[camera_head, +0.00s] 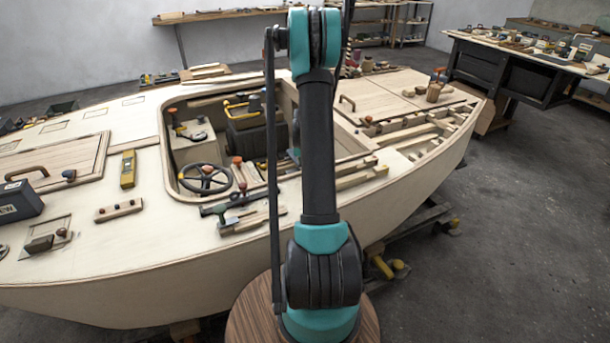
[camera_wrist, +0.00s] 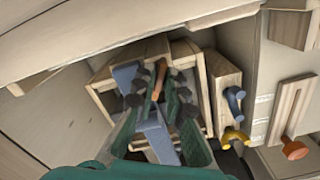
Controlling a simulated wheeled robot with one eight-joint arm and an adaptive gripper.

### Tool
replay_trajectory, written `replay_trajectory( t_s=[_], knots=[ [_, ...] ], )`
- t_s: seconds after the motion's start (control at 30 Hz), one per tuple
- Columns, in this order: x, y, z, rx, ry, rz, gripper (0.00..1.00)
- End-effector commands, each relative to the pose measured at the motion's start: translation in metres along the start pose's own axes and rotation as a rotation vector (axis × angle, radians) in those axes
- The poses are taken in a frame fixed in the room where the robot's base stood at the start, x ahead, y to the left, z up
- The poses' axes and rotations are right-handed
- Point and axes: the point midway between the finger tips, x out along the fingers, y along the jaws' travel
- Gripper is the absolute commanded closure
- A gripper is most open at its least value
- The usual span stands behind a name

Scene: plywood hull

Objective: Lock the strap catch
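In the wrist view, an orange-brown lever (camera_wrist: 160,76), which looks like the handle of the strap catch, stands over a light wooden frame. A grey-blue strap (camera_wrist: 154,137) runs toward it, with another flat grey-blue piece (camera_wrist: 125,74) at its left. My gripper (camera_wrist: 160,88) has teal fingers with dark pads, one on each side of the lever. The fingers look apart, with the lever and strap between them; I see no clear grip. Whether the catch is locked cannot be made out. In the head view, my arm hides most of the work spot inside the cockpit.
Wooden walls enclose the spot closely. A wooden block with blue and yellow hooks (camera_wrist: 235,137) and a slotted board with an orange knob (camera_wrist: 295,149) stand at right. The head view shows the hull (camera_head: 100,285), a steering wheel (camera_head: 205,179) and a workbench (camera_head: 500,62).

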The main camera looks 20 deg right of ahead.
Motion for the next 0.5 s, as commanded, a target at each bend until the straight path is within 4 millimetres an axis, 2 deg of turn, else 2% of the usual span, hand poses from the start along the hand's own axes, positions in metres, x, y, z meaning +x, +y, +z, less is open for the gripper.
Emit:
replay_trajectory(
  t_s=[0.5],
  knots=[
    [-0.0002, 0.0, 0.0, 0.032, 0.0, 0.0, 1.0]
  ],
)
